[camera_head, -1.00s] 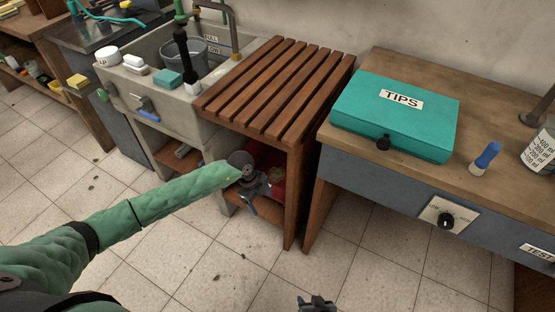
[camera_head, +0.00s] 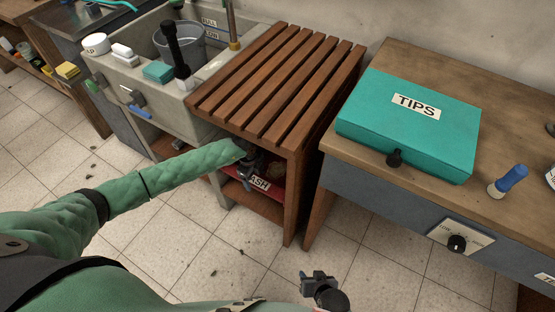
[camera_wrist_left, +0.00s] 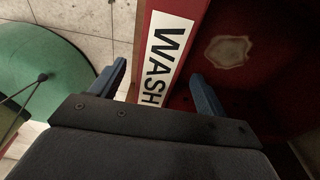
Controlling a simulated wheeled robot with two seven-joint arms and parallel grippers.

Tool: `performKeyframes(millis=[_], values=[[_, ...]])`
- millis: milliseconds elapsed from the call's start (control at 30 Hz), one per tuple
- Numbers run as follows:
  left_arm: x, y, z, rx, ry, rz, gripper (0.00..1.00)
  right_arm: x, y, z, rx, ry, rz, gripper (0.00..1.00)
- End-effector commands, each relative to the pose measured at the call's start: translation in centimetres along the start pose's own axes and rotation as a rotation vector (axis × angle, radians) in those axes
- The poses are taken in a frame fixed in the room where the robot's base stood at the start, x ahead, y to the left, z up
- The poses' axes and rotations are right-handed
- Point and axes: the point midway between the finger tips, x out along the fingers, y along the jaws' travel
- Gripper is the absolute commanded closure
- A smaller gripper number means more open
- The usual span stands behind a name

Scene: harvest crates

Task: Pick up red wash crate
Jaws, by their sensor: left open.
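The red wash crate (camera_head: 275,192) sits on the shelf under the slatted wooden top, with its WASH label partly showing at the front. My left gripper (camera_head: 248,178) is at its front wall, under the top's front edge. In the left wrist view, my left gripper (camera_wrist_left: 158,88) is open, with one finger on each side of the crate's labelled wall (camera_wrist_left: 187,45). The finger on the right is over the dark red inside, where a pale patch shows. I cannot tell whether the fingers touch the wall. My right gripper (camera_head: 319,284) is low, over the floor, away from the crate.
The slatted top (camera_head: 280,80) and its wooden leg (camera_head: 295,200) close in the shelf. A concrete sink (camera_head: 190,90) is on the left. A bench with a teal TIPS box (camera_head: 410,125) stands on the right.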

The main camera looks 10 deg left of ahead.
Motion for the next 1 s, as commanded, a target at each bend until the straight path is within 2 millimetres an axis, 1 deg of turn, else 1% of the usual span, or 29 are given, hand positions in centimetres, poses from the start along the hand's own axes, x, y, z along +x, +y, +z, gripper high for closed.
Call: performKeyframes(millis=[100, 200, 467, 500, 567, 600, 867, 1000], values=[[1.5, 0.0, 0.1, -0.002, 0.0, 0.0, 0.25, -0.2, -0.1, -0.2, 0.0, -0.001, -0.001, 0.64], [2.3, 0.0, 0.0, -0.001, 0.0, -0.001, 0.25, -0.2, -0.1, -0.1, 0.0, -0.003, -0.001, 0.64], [2.5, 0.0, 0.0, 0.0, 0.0, -0.001, 0.25, -0.2, -0.2, -0.2, 0.0, -0.002, -0.002, 0.64], [2.5, 0.0, 0.0, 0.0, 0.0, -0.001, 0.29, -0.2, -0.2, -0.2, 0.0, -0.003, -0.002, 0.64], [2.5, 0.0, 0.0, 0.0, 0.0, -0.001, 0.41, -0.2, -0.2, -0.1, 0.0, -0.003, -0.002, 0.64], [2.5, 0.0, 0.0, 0.0, 0.0, -0.001, 0.48, -0.2, -0.2, -0.1, 0.0, -0.003, -0.002, 0.64], [2.5, 0.0, 0.1, 0.0, 0.0, -0.002, 1.0, -0.2, -0.1, -0.1, 0.0, -0.003, -0.001, 0.64], [2.4, -0.1, 0.0, 0.0, 0.001, -0.004, 1.0, -0.2, -0.1, -0.1, 0.0, -0.003, -0.001, 0.64]])
